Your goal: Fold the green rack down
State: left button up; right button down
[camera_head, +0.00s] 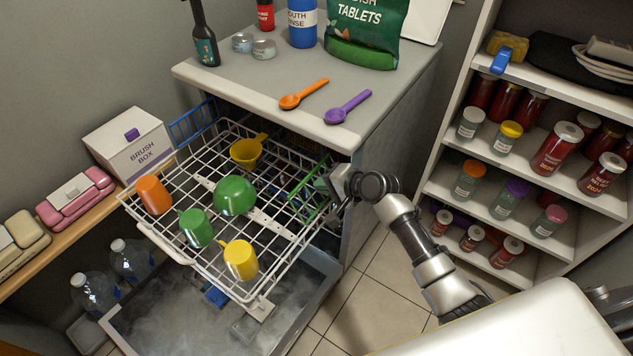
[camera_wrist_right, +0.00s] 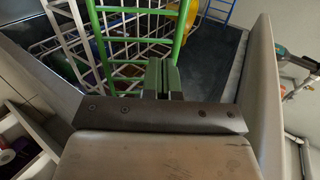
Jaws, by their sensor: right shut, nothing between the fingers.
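The green rack (camera_head: 312,190) is a wire frame on the right side of the pulled-out upper dishwasher basket (camera_head: 170,240). It stands up at a tilt. In the right wrist view its green bars (camera_wrist_right: 183,30) rise just beyond my fingertips. My right gripper (camera_head: 333,181) is at the rack's right side, by the dishwasher's edge. Its fingers show closed together in the right wrist view (camera_wrist_right: 161,72), with nothing between them. They are close to the green bars; whether they touch I cannot tell. My left gripper is not in view.
Orange (camera_head: 153,195), green (camera_head: 196,228) and yellow (camera_head: 240,260) cups and a green bowl (camera_head: 234,195) sit in the basket. The dishwasher door (camera_head: 150,325) is open below. A jar shelf (camera_head: 540,180) stands at the right. Two spoons lie on the counter (camera_head: 240,85).

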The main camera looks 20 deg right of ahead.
jog(key=shift+w+a, duration=0.65)
jog(key=shift+w, duration=0.15)
jog(key=shift+w+a, duration=0.1)
jog(key=shift+w, duration=0.05)
